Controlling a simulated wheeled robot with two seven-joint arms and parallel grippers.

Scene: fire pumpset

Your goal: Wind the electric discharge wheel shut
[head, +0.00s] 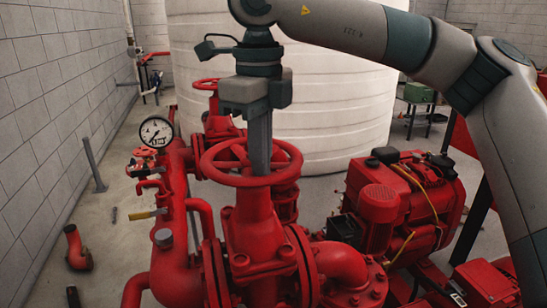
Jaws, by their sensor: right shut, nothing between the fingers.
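A red handwheel (222,171) sits level on top of a red gate valve (256,238) in the middle of the head view. My right gripper (260,168) comes down from above, with its arm reaching in from the right. Its fingers are shut together and point down inside the wheel's ring, in front of its far rim. Whether they touch a spoke or the rim I cannot tell. The fingertips end near the wheel's hub, and part of the wheel is hidden behind them. My left gripper is not in view.
Another red handwheel (207,84) stands behind. A pressure gauge (156,132) and a yellow-handled lever (147,214) are on the pipe at left. A red engine (405,200) stands at right, and a large white tank (330,110) behind. Loose red pipe fitting (77,250) lies on the floor.

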